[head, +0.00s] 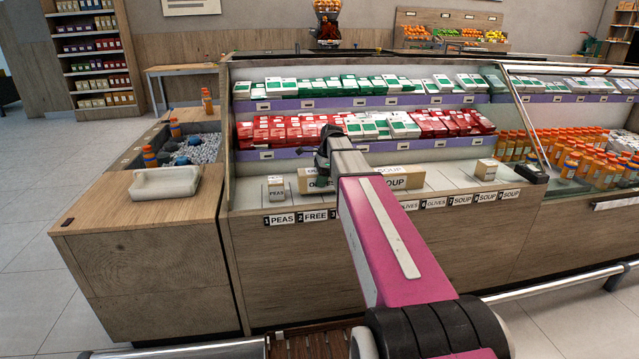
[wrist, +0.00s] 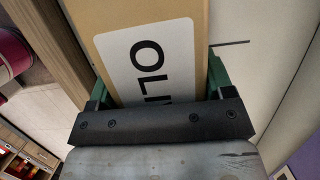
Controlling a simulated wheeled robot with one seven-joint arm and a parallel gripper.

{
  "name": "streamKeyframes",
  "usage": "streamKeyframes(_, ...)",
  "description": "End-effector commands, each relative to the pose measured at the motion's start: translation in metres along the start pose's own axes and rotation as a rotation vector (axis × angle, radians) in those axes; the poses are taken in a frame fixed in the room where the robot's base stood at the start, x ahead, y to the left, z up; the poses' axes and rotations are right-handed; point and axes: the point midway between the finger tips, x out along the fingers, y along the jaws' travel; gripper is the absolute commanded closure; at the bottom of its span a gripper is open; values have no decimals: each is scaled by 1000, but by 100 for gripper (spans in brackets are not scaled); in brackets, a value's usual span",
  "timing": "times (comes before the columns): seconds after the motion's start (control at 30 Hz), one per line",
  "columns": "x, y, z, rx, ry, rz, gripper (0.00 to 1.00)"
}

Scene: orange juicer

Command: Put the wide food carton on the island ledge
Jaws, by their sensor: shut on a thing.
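My gripper (head: 322,168) is at the front shelf of the display island, mostly hidden behind my arm in the head view. In the wrist view its green fingers (wrist: 158,78) lie on both sides of a wide tan carton (wrist: 92,14) with a white label reading "OLI", the rest cut off. The gripper is shut on this carton. In the head view a carton (head: 308,182) with a similar label shows beside the gripper. A carton face labelled SOUP (head: 391,171) shows right of my arm. Whether the carton touches the shelf cannot be told.
A wooden end counter (head: 110,205) holds a white tray (head: 165,182). A small PEAS carton (head: 276,187) stands on the front shelf (head: 248,195), and another small carton (head: 486,169) stands right. Red and green packs fill the tiers behind. A metal rail (head: 560,284) runs along the front.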

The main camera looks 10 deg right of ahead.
Motion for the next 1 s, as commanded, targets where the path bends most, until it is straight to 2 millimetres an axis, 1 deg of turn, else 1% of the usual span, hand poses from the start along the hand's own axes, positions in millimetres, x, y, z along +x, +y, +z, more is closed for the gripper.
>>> streamKeyframes(0.03, 8, 0, -2, 0, 0, 2, 56)
streamKeyframes(0.13, 18, 0, -5, 0, 0, 2, 56)
streamKeyframes(0.53, 23, 0, -6, -1, 0, 0, 56)
streamKeyframes(0.57, 22, 0, -6, -1, 0, 0, 16)
streamKeyframes(0.6, 22, 0, -6, -1, 0, 0, 3)
streamKeyframes(0.63, 22, 0, -6, -1, 0, 0, 0)
streamKeyframes(0.87, 21, 0, -6, -1, 0, 0, 0)
streamKeyframes(1.0, 12, 0, -6, 0, 0, 0, 0)
